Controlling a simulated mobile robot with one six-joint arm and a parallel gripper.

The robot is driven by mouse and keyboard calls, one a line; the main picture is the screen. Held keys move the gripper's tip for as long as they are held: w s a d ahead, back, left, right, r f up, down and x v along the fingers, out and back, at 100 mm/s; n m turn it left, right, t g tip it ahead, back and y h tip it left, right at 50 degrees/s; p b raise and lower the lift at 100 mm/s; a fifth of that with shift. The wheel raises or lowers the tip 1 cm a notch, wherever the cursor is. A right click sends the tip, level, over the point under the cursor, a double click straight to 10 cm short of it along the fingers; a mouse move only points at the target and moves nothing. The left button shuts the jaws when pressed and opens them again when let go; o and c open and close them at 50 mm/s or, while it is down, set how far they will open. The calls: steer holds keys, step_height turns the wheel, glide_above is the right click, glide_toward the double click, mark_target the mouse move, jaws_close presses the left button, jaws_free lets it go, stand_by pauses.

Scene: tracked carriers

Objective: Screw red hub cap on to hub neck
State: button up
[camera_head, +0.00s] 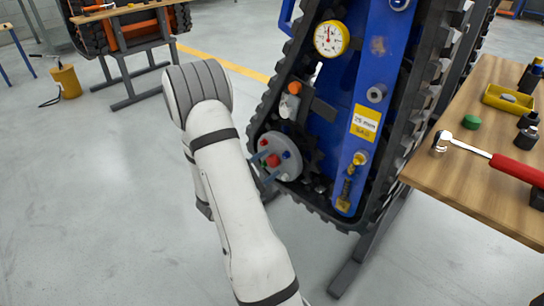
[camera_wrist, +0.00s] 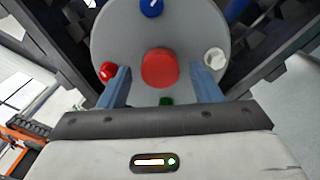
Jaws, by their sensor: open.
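The red hub cap (camera_wrist: 160,68) sits at the centre of a round grey hub disc (camera_wrist: 128,30) in the wrist view. It also shows as a small red spot in the head view (camera_head: 273,160). The hub neck is not visible behind the cap, so I cannot tell how far it is seated. My gripper (camera_wrist: 160,72) is open, with one blue-grey finger on each side of the cap and a visible gap to both. In the head view my arm hides most of the gripper.
Around the disc are a blue knob (camera_wrist: 151,7), a white knob (camera_wrist: 215,58), a smaller red knob (camera_wrist: 107,70) and a green one (camera_wrist: 166,101). Black track (camera_head: 262,112) surrounds the blue carrier frame (camera_head: 345,75).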

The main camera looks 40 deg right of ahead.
steer(key=shift+r+n+p, duration=0.3)
steer(key=shift+n+p, duration=0.8)
steer(key=shift+p, duration=0.1)
steer(key=n+p, duration=0.2)
steer(key=n, duration=0.1)
steer(key=shift+p, duration=0.35)
steer(key=n+p, duration=0.2)
steer(key=n, duration=0.1)
steer(key=shift+f+n, duration=0.3)
steer(key=shift+n, duration=0.4)
